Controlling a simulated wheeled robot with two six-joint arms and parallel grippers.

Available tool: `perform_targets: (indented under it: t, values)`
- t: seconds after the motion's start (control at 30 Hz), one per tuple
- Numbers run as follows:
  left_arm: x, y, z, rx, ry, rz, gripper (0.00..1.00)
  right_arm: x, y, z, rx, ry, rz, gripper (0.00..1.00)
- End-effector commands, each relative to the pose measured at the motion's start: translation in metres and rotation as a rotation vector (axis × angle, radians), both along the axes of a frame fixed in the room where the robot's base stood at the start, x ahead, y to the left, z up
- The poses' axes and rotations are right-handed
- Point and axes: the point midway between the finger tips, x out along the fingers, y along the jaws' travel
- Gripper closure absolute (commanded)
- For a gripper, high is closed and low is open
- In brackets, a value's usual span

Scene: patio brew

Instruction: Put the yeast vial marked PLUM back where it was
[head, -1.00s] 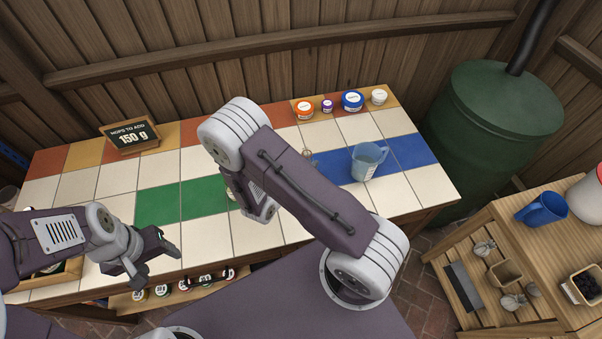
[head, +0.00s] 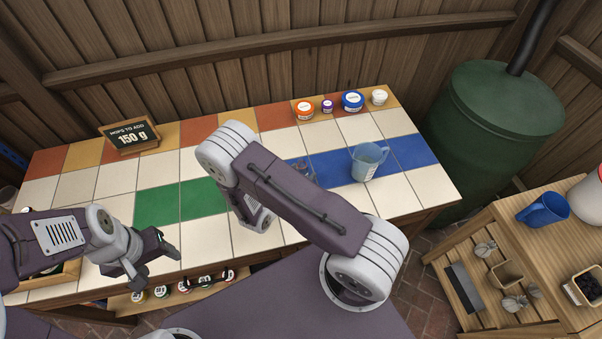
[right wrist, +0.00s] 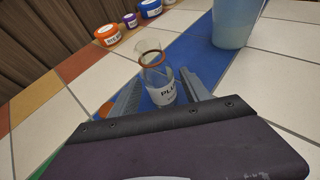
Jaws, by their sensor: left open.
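The yeast vial marked PLUM (right wrist: 158,88) is clear glass with a brownish ring at its top and a white label. In the right wrist view it stands over the blue tiles, between the two fingers of my right gripper (right wrist: 160,82). Slivers of blue show beside its lower body, so the fingers look apart from it. In the head view the right gripper (head: 303,172) is at the left part of the blue strip, mostly behind my arm. My left gripper (head: 158,262) is open and empty over the table's front left.
A blue measuring jug (head: 368,162) stands close right of the vial. Several lidded jars, including an orange one (head: 303,110) and a blue one (head: 352,101), line the back edge. A sign (head: 130,136) stands at back left. White tiles in front are clear.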

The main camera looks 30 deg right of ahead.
Motion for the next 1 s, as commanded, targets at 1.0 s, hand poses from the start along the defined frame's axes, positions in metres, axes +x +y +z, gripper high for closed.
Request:
perform_targets:
  t: [1.0]
  values:
    - [0.000, 0.000, 0.001, 0.000, 0.000, 0.000, 0.40, -0.057, 0.093, 0.050, 0.000, -0.001, 0.002, 0.44]
